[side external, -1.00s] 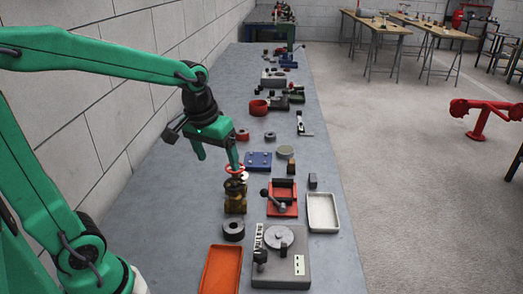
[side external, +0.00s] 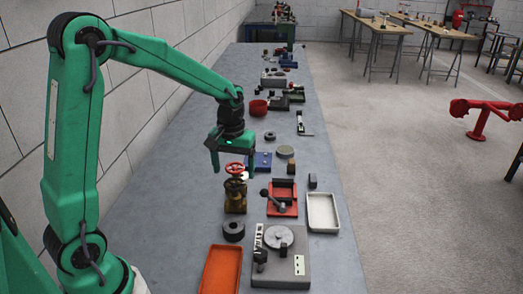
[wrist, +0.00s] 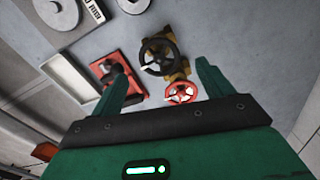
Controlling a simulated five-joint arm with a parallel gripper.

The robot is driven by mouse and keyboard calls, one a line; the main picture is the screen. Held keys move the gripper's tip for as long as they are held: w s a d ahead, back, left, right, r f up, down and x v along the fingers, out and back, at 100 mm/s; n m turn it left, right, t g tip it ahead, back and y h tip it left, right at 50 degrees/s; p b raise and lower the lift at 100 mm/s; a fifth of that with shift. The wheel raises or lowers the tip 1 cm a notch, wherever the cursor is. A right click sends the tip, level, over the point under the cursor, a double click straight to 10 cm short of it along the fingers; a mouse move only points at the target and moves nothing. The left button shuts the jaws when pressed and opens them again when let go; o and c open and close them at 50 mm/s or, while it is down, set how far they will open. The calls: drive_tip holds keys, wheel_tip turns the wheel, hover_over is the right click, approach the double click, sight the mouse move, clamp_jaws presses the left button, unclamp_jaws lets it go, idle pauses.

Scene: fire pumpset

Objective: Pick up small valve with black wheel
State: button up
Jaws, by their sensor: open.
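The small valve with a black wheel (side external: 235,186) stands on the grey table, its brass body below the wheel. In the wrist view, the black wheel (wrist: 158,57) lies between the fingertips in the picture. A valve with a red wheel (side external: 235,168) is close beside it; its wheel (wrist: 181,93) also shows between the fingers in the wrist view. My gripper (side external: 234,172) is open and empty, its fingers pointing down around the red wheel in the side view. I cannot tell its exact height above the valves.
A red tray with a dark fitting (side external: 283,205) and a white tray (side external: 322,226) are to the right. A black ring (side external: 233,230) and an orange tray (side external: 221,270) are nearer the camera. A blue block (side external: 265,160) is just behind. Bare table lies to the left.

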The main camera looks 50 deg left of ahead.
sight(234, 182)
drive_tip(key=shift+f, duration=1.15)
drive_tip(key=shift+s+d+f, duration=0.1)
drive_tip(key=shift+f, duration=2.5)
drive_tip(key=c, duration=1.7)
clamp_jaws()
drive_tip(key=shift+r, duration=0.2)
